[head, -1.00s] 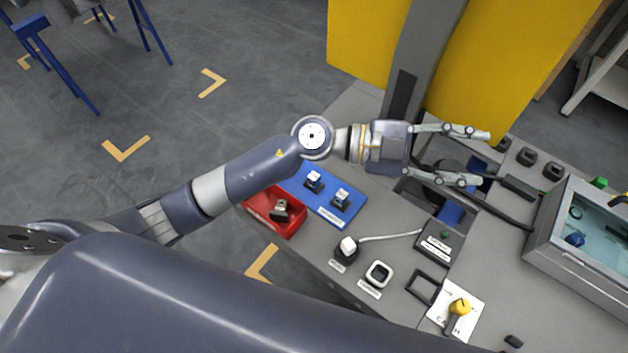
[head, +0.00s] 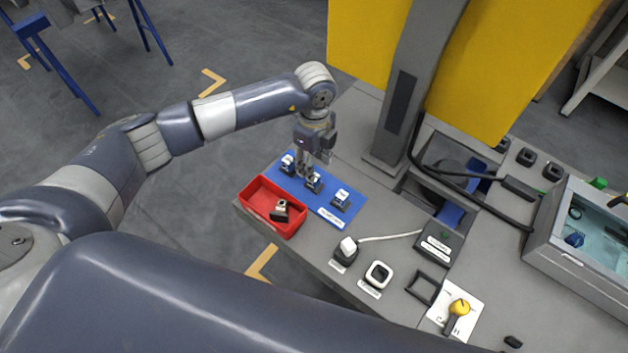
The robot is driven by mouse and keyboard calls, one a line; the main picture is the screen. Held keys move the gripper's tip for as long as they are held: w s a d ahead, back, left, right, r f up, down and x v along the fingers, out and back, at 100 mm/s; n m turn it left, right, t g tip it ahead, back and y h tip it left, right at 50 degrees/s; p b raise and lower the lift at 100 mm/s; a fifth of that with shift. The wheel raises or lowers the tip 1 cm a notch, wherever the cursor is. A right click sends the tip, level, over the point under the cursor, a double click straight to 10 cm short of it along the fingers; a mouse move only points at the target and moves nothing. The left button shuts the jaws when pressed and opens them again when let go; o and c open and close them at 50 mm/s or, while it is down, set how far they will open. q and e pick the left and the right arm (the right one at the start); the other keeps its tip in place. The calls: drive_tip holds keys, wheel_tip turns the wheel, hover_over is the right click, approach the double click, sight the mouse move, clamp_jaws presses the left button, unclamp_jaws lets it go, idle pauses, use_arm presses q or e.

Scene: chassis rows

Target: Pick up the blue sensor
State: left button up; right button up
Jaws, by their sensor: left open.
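My left gripper (head: 311,172) points down over the blue mat (head: 325,211), its fingers open beside the middle of three small sensors. The left sensor (head: 287,165), the middle sensor (head: 314,184) and the right sensor (head: 341,199) stand in a row on the mat. They have white tops and dark or bluish bodies; I cannot tell their exact colours apart. The fingers overlap the back of the middle sensor in the picture, and I cannot tell whether they touch it. My right gripper is not in view.
A red tray (head: 262,221) with a dark and metallic part (head: 280,211) stands left of the mat. A grey post (head: 401,105) rises behind. A white-topped plug part (head: 347,248) with a cable, a white square frame (head: 378,273) and a glass-topped box (head: 577,250) lie to the right.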

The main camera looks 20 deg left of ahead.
use_arm(q)
drive_tip(key=shift+s+f+p, duration=0.15)
drive_tip(key=shift+f+p, duration=0.3)
drive_tip(key=shift+f, duration=2.95)
clamp_jaws()
